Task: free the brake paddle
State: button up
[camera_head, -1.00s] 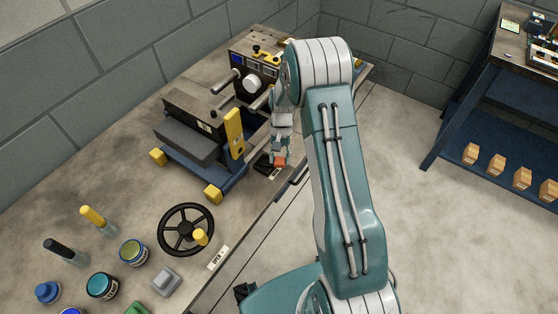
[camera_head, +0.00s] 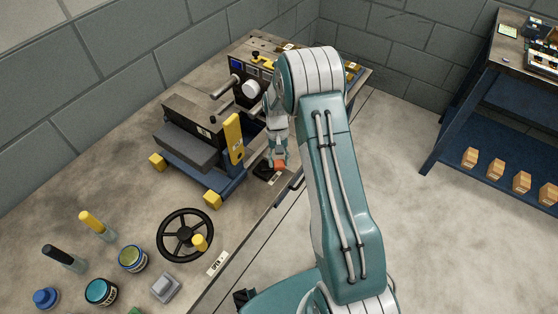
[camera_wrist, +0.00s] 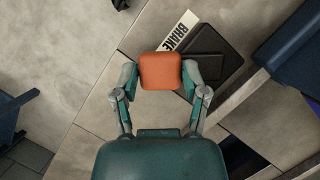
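The brake paddle shows in the wrist view as an orange-red block (camera_wrist: 160,71) with rounded corners. It sits between the two fingertips of my gripper (camera_wrist: 161,76), with a finger against each side. Beside it lie a black plate (camera_wrist: 215,52) and a white label reading BRAKE (camera_wrist: 178,32). In the head view the orange paddle (camera_head: 280,165) is small, at the bench edge below my gripper (camera_head: 279,158). My fingers hide its sides, and its mounting is mostly hidden beneath it.
A machine with a blue base (camera_head: 232,186) and yellow lever (camera_head: 233,138) stands just left of my gripper. A black handwheel (camera_head: 185,235) and several jars are nearer on the bench.

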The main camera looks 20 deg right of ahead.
jog(key=shift+o, duration=1.2)
jog(key=shift+f, duration=0.25)
jog(key=shift+r, duration=0.1)
jog(key=a+v, duration=0.1)
jog(key=v, duration=1)
jog(key=shift+w+d+r, duration=0.35)
jog(key=shift+w+d, duration=0.05)
jog(key=shift+d, duration=0.1)
